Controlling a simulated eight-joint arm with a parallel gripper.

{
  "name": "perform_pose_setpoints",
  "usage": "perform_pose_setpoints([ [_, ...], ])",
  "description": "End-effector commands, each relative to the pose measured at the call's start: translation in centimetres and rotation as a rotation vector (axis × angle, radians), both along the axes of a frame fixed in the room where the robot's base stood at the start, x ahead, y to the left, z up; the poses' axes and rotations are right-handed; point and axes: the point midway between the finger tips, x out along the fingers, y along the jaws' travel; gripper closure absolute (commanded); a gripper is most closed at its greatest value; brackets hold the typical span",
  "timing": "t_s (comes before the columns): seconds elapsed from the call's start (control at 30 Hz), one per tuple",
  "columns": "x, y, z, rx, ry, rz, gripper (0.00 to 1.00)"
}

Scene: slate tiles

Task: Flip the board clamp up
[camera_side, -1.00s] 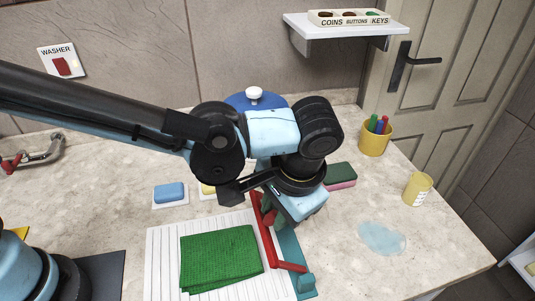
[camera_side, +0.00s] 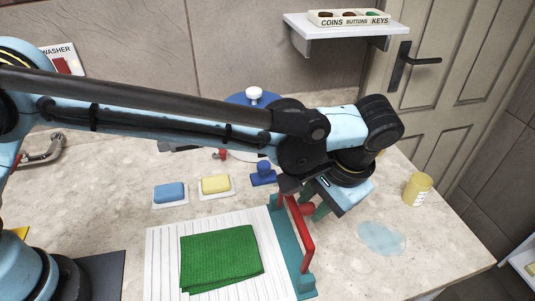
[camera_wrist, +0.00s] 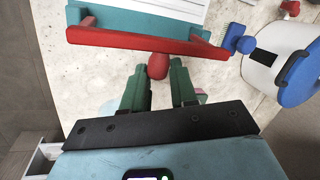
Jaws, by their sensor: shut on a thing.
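The board clamp is a red bar (camera_side: 307,246) on a teal base (camera_side: 284,236) along the right edge of a white ridged board (camera_side: 163,250). The bar stands raised off the board and leans right; in the wrist view the bar (camera_wrist: 115,38) crosses above the fingers. My gripper (camera_side: 314,206) is to the right of the bar. In the wrist view its green fingers (camera_wrist: 158,76) are shut on the clamp's red knob (camera_wrist: 158,62), which sticks out from the bar. A folded green cloth (camera_side: 220,260) lies on the board.
A yellow bottle (camera_side: 418,189) and a pale blue puddle (camera_side: 382,238) are at right. A shelf (camera_side: 345,25) hangs above.

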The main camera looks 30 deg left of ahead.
Motion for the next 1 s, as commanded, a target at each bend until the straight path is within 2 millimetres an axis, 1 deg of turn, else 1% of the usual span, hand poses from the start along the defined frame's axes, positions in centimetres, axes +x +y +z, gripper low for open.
perform_pose_setpoints([
  [0.03,-0.21,-1.05,-0.42,-0.012,0.016,-0.011,1.00],
  [0.33,0.08,-1.36,-0.67,0.035,0.064,-0.012,1.00],
  [0.8,0.09,-1.37,-0.69,0.043,0.071,-0.012,1.00],
  [0.83,0.09,-1.37,-0.69,0.043,0.071,-0.012,0.75],
  [0.97,0.10,-1.30,-0.65,0.044,0.071,-0.011,0.55],
  [1.0,0.11,-1.27,-0.64,0.044,0.072,-0.010,0.53],
])
